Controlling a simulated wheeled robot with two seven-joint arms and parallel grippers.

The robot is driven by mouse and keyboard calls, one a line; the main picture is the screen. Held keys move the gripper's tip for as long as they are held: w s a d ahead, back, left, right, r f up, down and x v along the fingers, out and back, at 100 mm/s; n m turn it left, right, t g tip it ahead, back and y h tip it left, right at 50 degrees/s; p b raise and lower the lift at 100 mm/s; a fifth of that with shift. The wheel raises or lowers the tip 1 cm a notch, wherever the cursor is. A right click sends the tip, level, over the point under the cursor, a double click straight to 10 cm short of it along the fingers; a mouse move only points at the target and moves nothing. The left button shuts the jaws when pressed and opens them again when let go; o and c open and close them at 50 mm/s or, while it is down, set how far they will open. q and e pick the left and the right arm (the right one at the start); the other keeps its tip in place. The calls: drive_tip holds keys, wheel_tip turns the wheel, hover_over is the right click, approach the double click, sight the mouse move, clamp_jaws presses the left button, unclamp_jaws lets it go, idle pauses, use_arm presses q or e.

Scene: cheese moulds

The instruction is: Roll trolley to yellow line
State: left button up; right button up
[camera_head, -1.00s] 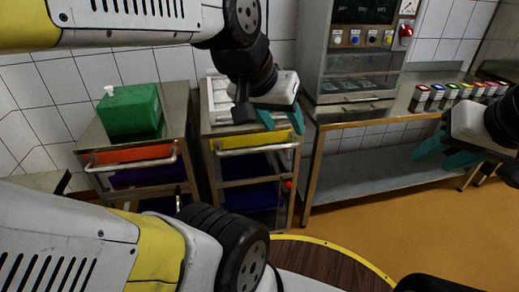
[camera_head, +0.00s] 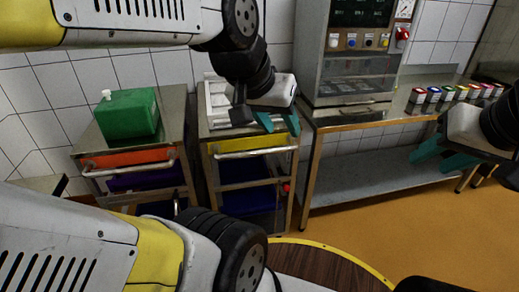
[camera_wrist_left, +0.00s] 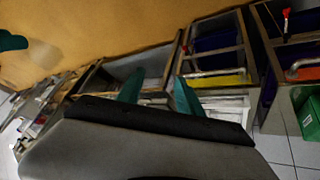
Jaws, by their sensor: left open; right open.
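A steel trolley (camera_head: 206,160) with a yellow drawer (camera_head: 250,143) and a bar handle stands in the middle; its handle (camera_wrist_left: 212,73) also shows in the left wrist view. A second steel trolley (camera_head: 177,110) with an orange drawer (camera_head: 130,158) stands to its left. My left gripper (camera_head: 277,123) is open above the front right of the middle trolley's top, with no grip on the handle. In the left wrist view its fingers (camera_wrist_left: 160,92) are apart and empty. My right gripper (camera_head: 442,155) is open and empty in front of the counter.
A green container (camera_head: 127,115) sits on the left trolley, and a white tray (camera_head: 216,100) on the middle one. A steel counter (camera_head: 345,118) with a machine (camera_head: 355,60) and several coloured cups stands close at right. Orange floor (camera_head: 400,225) is free in front of it.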

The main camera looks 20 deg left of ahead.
use_arm(q)
drive_tip(key=w+a+f+m+g+y, duration=0.1)
drive_tip(key=w+a+m, duration=0.1)
drive_tip(key=w, duration=0.3)
drive_tip(key=w+a+f+m, duration=0.1)
drive_tip(key=w+a+f, duration=0.1)
drive_tip(key=w, duration=0.4)
drive_tip(key=m+g+y, duration=0.2)
drive_tip(key=m+g, duration=0.1)
drive_tip(key=m, duration=0.4)
approach(257, 151)
drive_tip(key=f, duration=0.1)
drive_tip(key=x, duration=0.8)
drive_tip(key=shift+w, duration=0.15)
clamp_jaws()
